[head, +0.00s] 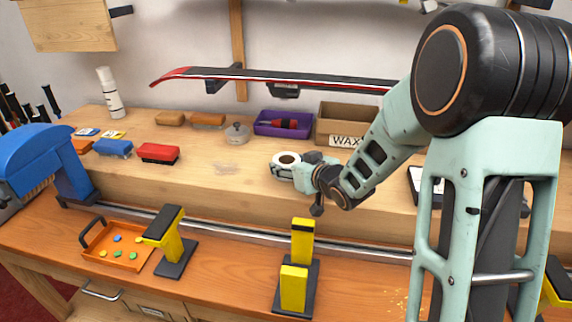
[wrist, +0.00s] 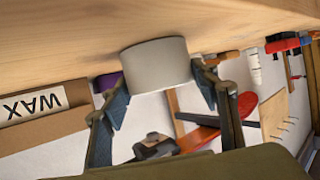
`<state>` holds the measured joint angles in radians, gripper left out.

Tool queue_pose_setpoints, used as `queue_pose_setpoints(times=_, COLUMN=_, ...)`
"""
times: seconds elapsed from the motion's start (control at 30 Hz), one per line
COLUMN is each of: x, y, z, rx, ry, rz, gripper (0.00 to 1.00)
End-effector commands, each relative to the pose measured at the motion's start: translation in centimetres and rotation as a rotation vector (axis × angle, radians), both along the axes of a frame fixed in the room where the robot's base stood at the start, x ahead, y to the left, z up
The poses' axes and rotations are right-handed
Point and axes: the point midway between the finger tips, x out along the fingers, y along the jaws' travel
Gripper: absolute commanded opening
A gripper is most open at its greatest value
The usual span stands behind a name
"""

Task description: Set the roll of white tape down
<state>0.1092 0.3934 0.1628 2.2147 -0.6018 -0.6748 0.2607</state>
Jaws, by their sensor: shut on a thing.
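Behind stand the WAX box (head: 345,122), a purple bin (head: 283,124) and a small round tin (head: 237,134). A red brush (head: 158,153) and a blue one (head: 113,148) lie left. The shelf left of the roll is mostly clear. Yellow-topped vises (head: 293,288) stand on the lower bench.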

Motion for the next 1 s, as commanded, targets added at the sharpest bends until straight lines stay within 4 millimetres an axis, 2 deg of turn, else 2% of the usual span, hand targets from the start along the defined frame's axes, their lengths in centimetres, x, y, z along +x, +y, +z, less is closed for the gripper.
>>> queue_pose_setpoints(times=0.33, x=0.0, y=0.0, z=-0.4, rx=0.000, ry=-0.001, rz=0.000, gripper=0.30)
queue_pose_setpoints(times=0.37, x=0.0, y=0.0, z=-0.4, rx=0.000, ry=-0.001, rz=0.000, gripper=0.56)
queue_pose_setpoints(times=0.5, x=0.0, y=0.0, z=-0.3, rx=0.000, ry=0.000, rz=0.000, gripper=0.72)
queue_pose_setpoints(times=0.77, x=0.0, y=0.0, z=-0.3, rx=0.000, ry=0.000, rz=0.000, gripper=0.73)
queue_pose_setpoints(times=0.93, x=0.0, y=0.0, z=0.4, rx=0.000, ry=-0.001, rz=-0.001, gripper=0.73)
queue_pose_setpoints(times=1.0, x=-0.8, y=-0.5, z=0.6, rx=-0.001, ry=-0.001, rz=-0.003, gripper=0.73)
